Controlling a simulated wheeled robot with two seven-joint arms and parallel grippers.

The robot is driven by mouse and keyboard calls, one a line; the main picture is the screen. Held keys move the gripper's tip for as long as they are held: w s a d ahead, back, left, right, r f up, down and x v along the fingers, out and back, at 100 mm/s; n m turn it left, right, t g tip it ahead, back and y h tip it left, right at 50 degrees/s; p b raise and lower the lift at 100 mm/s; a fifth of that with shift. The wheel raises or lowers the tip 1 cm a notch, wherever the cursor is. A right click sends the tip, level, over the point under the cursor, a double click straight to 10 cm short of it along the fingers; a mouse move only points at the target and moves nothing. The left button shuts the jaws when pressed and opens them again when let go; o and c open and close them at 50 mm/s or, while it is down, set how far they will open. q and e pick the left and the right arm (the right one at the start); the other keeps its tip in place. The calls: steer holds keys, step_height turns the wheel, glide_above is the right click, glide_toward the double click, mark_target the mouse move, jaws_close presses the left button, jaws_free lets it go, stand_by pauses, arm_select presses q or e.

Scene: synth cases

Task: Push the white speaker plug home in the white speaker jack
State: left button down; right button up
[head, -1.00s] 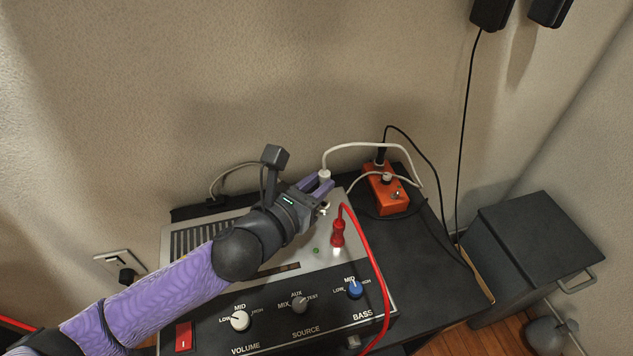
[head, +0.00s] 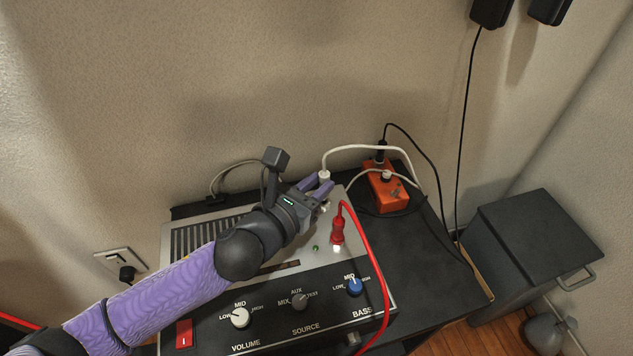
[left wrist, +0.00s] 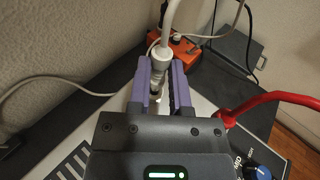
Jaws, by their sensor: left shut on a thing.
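The white speaker plug (head: 324,176) is between the purple fingers of my left gripper (head: 321,184), over the back right of the amplifier's top. The left gripper is shut on it. In the left wrist view, the plug (left wrist: 161,57) shows between the fingers (left wrist: 160,78), with its white cable rising from it. A small pale fitting (head: 324,208), possibly the white speaker jack, shows just below the fingers on the silver top. The fingers partly hide this spot, and I cannot tell how deep the plug sits. My right gripper is not in view.
A red plug (head: 338,232) with a red cable stands on the amplifier (head: 350,205), close to the right of my left gripper. An orange box (head: 386,193) with cables lies behind right on the black table (head: 420,270). The wall is close behind.

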arm_select(q)
steer(key=shift+f+b, duration=0.4)
steer(key=shift+f, duration=0.3)
steer(key=shift+f, duration=0.3)
steer(key=c, duration=0.6)
jaws_free()
steer(key=shift+o, duration=0.6)
steer(key=p+v, duration=0.3)
steer(key=v, duration=0.6)
steer(key=shift+s+a+r, duration=0.1)
steer(key=shift+s+a, duration=0.15)
steer(key=shift+s, duration=0.15)
